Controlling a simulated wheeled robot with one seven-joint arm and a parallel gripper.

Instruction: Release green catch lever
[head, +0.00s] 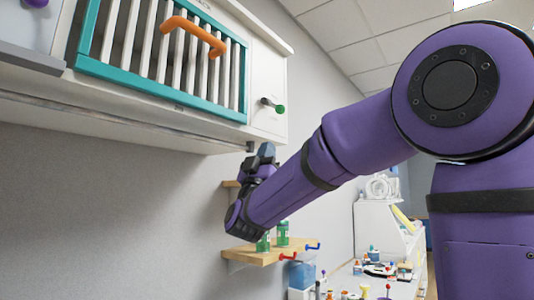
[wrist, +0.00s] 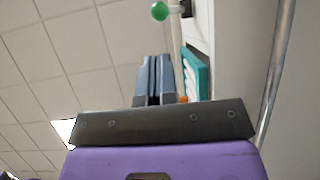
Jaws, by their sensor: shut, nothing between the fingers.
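The green catch lever (head: 279,109) is a short stem with a round green knob on the white panel right of the barred, teal-framed door (head: 243,82). Its knob also shows at the top of the wrist view (wrist: 160,11). My gripper (head: 266,149) is below the lever and points upward, apart from it. In the wrist view its grey fingers (wrist: 153,62) are together with nothing held, and the knob appears beyond their tips. The lever's catch mechanism is not visible.
An orange handle (head: 194,35) sticks out from the door. A metal rail (head: 110,115) runs under the white cabinet (head: 268,72). A wooden shelf (head: 252,256) with green items is below my gripper. A cluttered counter (head: 400,289) stands at lower right.

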